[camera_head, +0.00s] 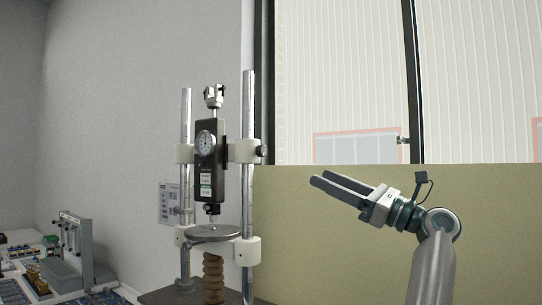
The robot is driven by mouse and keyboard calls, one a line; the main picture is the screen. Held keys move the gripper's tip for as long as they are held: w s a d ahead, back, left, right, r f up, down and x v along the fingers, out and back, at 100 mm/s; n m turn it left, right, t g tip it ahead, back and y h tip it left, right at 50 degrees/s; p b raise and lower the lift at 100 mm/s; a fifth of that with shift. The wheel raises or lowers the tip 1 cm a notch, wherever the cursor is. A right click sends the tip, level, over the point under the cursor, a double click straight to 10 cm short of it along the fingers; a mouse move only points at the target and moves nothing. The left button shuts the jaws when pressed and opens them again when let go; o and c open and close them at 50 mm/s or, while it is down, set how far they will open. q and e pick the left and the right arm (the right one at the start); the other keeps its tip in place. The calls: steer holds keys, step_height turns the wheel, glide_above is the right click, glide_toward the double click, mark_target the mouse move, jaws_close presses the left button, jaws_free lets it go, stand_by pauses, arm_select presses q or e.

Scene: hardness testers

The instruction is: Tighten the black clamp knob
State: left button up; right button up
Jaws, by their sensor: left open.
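The hardness tester stands left of the middle, with a dark gauge body (207,172) between two steel posts. A small black clamp knob (263,152) sticks out on the right of the upper white clamp block (243,151) on the right post. My left gripper (319,177) is to the right of the knob and a little lower in the picture. Its two dark fingers point left toward the tester, with a narrow gap between them. It is open, empty and apart from the knob. My right gripper is not in view.
A round plate (213,233) on a ribbed brown column sits below the gauge. Lower white blocks (247,251) hold the posts. Other equipment (75,245) stands at the lower left. A yellowish panel (320,240) and window are behind. The space between gripper and knob looks clear.

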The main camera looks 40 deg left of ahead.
arm_select(q)
steer(key=p, duration=0.2)
glide_toward(264, 152)
steer(key=p+x, duration=0.4)
steer(key=x, duration=0.3)
steer(key=shift+d+r+p, duration=0.1)
steer(key=shift+r+p, duration=0.05)
steer(key=shift+p, duration=0.2)
steer(key=shift+a+r, duration=0.1)
steer(key=shift+a, duration=0.45)
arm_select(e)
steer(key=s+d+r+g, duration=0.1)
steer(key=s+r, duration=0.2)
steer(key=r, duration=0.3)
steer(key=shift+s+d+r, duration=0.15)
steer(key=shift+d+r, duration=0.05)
arm_select(q)
steer(key=c, duration=1.1)
steer(key=shift+o, duration=0.2)
